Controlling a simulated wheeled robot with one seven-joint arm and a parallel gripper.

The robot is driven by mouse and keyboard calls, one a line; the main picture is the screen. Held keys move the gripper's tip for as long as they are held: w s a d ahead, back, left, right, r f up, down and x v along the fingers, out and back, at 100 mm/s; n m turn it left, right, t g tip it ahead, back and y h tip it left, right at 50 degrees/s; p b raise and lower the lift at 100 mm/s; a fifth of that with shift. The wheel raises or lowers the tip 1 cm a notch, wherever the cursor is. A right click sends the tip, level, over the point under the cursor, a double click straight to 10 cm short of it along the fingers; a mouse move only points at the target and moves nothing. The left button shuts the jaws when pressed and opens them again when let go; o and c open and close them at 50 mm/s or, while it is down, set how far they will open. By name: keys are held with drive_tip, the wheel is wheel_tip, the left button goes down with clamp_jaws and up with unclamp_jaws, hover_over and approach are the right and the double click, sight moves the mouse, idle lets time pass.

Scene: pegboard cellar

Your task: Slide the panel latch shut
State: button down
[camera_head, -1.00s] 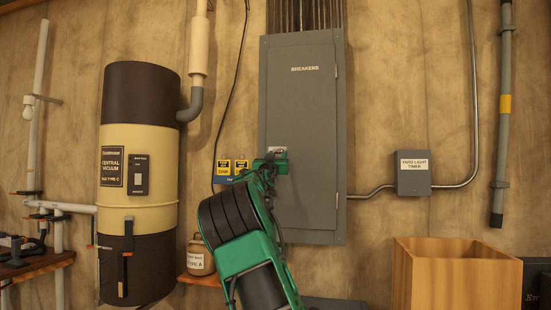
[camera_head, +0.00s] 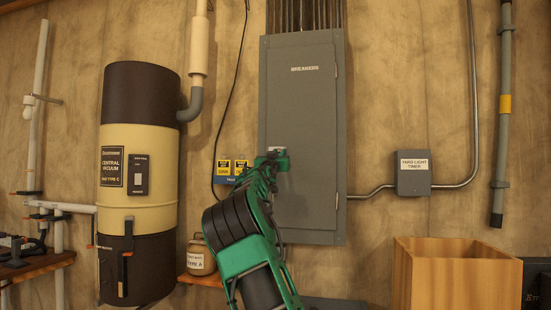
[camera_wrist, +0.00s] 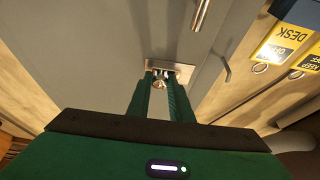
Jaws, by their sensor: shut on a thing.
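The grey breaker panel (camera_head: 305,95) hangs on the wall, its door closed flat. Its latch is a small metal plate with a knob (camera_wrist: 160,83), low on the left side of the door. My green gripper (camera_wrist: 162,95) is at the latch with its fingers shut on the knob, seen in the wrist view. In the head view my gripper (camera_head: 277,160) covers most of the latch, with only a bit of the pale plate (camera_head: 276,149) showing above it. How far the latch is slid cannot be told.
Yellow key tags (camera_head: 231,168) hang on a small blue rack left of the panel. A central vacuum canister (camera_head: 140,180) stands further left. A yard light timer box (camera_head: 412,178) and a wooden crate (camera_head: 455,250) are to the right.

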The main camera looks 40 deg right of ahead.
drive_tip(key=shift+w+a+r, duration=0.1)
drive_tip(key=shift+w+a, duration=0.45)
drive_tip(key=shift+w, duration=0.15)
drive_tip(key=shift+w+a, duration=0.5)
drive_tip(key=shift+w, duration=0.2)
drive_tip(key=c, duration=1.6)
unclamp_jaws()
drive_tip(key=shift+w, duration=0.1)
approach(272, 149)
drive_tip(key=v, duration=0.5)
drive_tip(key=shift+a+f, duration=0.15)
drive_tip(key=shift+f, duration=0.15)
drive_tip(key=shift+s, duration=0.25)
